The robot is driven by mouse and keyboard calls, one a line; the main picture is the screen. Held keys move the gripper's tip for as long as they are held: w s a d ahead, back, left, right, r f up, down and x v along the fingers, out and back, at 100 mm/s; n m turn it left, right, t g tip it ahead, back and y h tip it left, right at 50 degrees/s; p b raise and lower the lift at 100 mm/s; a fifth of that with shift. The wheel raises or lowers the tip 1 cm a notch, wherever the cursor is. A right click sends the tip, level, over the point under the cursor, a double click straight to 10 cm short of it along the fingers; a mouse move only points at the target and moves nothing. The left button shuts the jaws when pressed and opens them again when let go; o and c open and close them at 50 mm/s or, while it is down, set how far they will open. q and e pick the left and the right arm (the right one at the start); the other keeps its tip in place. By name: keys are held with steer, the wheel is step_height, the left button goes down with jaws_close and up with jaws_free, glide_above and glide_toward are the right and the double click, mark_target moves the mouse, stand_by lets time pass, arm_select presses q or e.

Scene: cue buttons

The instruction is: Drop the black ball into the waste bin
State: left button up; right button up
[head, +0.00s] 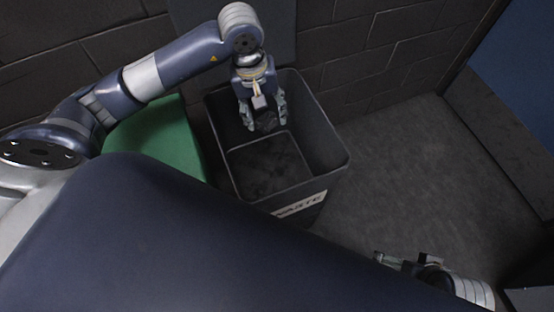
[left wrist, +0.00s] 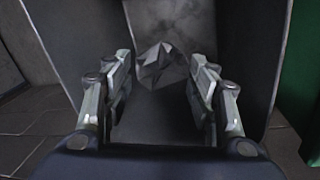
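The black ball (head: 267,122) is a dark, crumpled, faceted lump just at my left gripper's fingertips, over the waste bin. It shows larger in the left wrist view (left wrist: 162,66), with narrow gaps between it and the fingers. My left gripper (head: 265,123) points down inside the bin's opening, its fingers spread apart. The waste bin (head: 322,130) is a dark grey, open-topped box with a white label on its front; its visible floor looks empty. My right gripper (head: 386,259) is low at the right, away from the bin; its finger opening is unclear.
A green box (head: 160,135) stands just left of the bin. A dark block wall (head: 345,45) runs behind. The grey floor (head: 400,165) right of the bin is clear. A blue panel (head: 515,70) is at the far right.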

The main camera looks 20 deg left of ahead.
arm_select(q)
steer(key=shift+o, duration=0.6)
steer(key=shift+r, duration=0.1)
steer(key=shift+r, duration=0.4)
step_height(320, 180, up, 11)
steer(key=a, duration=0.1)
steer(key=shift+s+a, duration=0.2)
steer(key=shift+s, duration=0.25)
steer(key=shift+f, duration=0.1)
